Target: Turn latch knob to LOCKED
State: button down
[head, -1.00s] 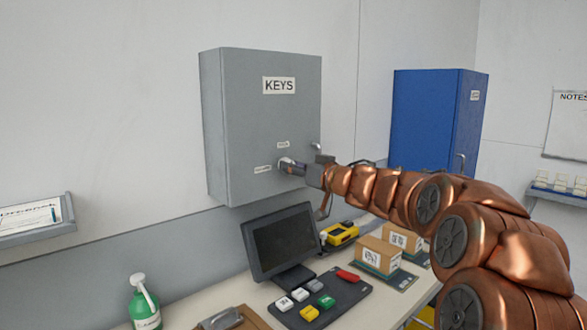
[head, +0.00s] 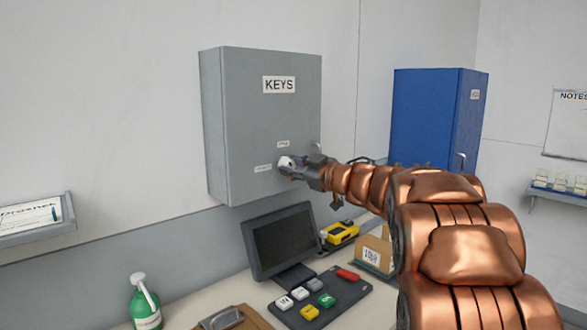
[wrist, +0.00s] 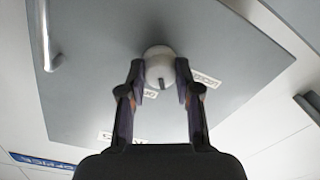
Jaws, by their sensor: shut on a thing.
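The grey key cabinet (head: 235,110), marked KEYS, hangs on the wall. A round whitish latch knob (head: 286,163) is on the lower part of its door; it also shows in the wrist view (wrist: 158,56). My gripper (head: 297,169) reaches the knob from the right, and in the wrist view (wrist: 160,74) one finger lies on each side of it, shut on it. A short dark mark (wrist: 161,84) shows on the knob's face. Two small labels sit by the knob, one above (head: 283,144) and one to its left (head: 263,168); their words are too small to read.
A door handle (wrist: 50,40) stands out near the knob. A blue cabinet (head: 425,115) is to the right. Below are a monitor (head: 282,240), a keypad (head: 345,290), a yellow device (head: 340,232), a box (head: 374,252) and a green bottle (head: 145,308).

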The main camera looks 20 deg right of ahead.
jog(key=shift+n+h+b, duration=0.3)
jog(key=shift+n+b, duration=2.05)
jog(key=shift+n, duration=2.65)
jog(key=shift+a, duration=0.1)
jog(key=c, duration=0.8)
grip_release()
jog(key=shift+s, duration=0.1)
jog(key=v, duration=1.2)
